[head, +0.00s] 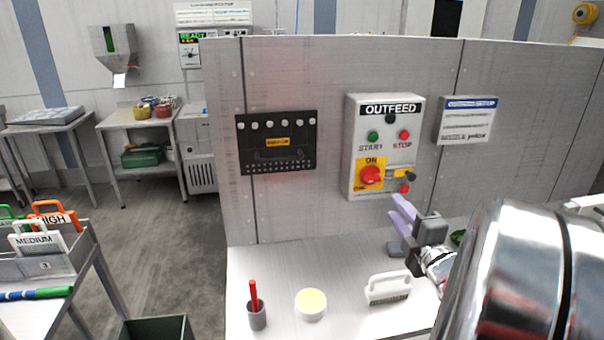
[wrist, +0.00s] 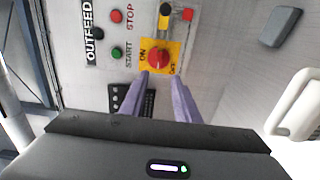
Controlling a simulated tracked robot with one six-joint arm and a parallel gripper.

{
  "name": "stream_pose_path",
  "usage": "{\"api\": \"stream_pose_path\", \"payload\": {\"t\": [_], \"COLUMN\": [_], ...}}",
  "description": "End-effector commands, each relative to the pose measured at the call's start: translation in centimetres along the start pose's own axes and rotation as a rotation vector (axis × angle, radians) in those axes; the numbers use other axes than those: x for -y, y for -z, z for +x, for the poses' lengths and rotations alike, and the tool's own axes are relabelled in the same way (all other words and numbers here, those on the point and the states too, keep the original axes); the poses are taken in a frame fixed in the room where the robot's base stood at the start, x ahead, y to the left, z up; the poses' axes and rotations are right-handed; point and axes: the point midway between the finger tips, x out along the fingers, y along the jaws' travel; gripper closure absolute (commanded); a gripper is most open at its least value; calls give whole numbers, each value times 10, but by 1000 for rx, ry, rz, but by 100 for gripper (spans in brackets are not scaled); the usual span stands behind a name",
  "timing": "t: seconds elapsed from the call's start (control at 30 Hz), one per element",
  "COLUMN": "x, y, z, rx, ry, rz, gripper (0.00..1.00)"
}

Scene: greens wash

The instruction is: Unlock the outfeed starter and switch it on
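The outfeed starter (head: 385,115) is a light grey box on the partition wall, with green START and red STOP buttons. Low on it a red rotary knob (head: 371,175) sits on a yellow ON/OFF plate; the knob also shows in the wrist view (wrist: 158,57). I cannot tell which mark it points at. Beside the plate is a small yellow and black piece (head: 403,174), likely the lock, also in the wrist view (wrist: 164,20). My gripper (head: 396,208) has lavender fingers, parted and empty, just below the box. In the wrist view its fingertips (wrist: 157,82) point towards the knob, apart from it.
A black key board (head: 277,142) hangs left of the starter, and a notice (head: 467,120) hangs right. On the white bench (head: 350,265) stand a cup with a red stick (head: 256,315), a round tub (head: 311,304) and a white-handled brush (head: 388,288).

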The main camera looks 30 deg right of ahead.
Motion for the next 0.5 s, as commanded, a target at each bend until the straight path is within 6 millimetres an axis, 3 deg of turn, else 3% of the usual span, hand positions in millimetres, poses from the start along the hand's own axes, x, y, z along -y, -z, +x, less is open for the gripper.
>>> {"api": "stream_pose_path", "payload": {"t": [0.5], "x": [-1], "y": [-2], "z": [1], "rx": [-9], "ry": [-13], "rz": [-14], "gripper": [71]}}
